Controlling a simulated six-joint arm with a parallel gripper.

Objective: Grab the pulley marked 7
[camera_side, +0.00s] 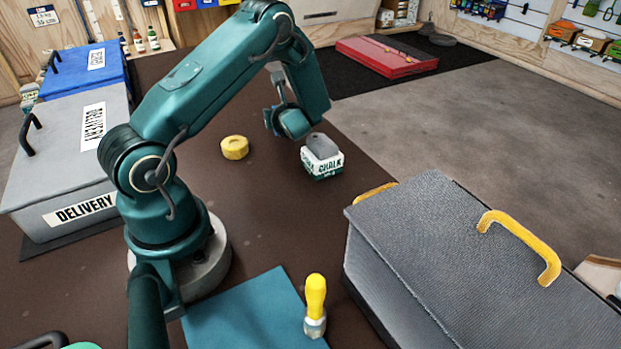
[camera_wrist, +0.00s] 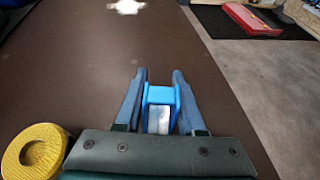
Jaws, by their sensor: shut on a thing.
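My gripper (camera_wrist: 159,75) has its two blue fingers closed on either side of a small bright blue piece (camera_wrist: 160,95) with a pale grey-white face, in the wrist view. It may be a pulley, but I can read no number on it. In the side view my gripper (camera_side: 272,121) is above the brown mat, left of the chalk box. The held piece cannot be made out there, and I see no mark 7 in either view.
A chalk box (camera_side: 322,166) with a grey top stands close to my gripper. A yellow ring (camera_side: 235,148) lies to its left and shows in the wrist view (camera_wrist: 36,152). A grey case (camera_side: 440,260), yellow-handled brush (camera_side: 315,300) and delivery box (camera_side: 60,165) stand around.

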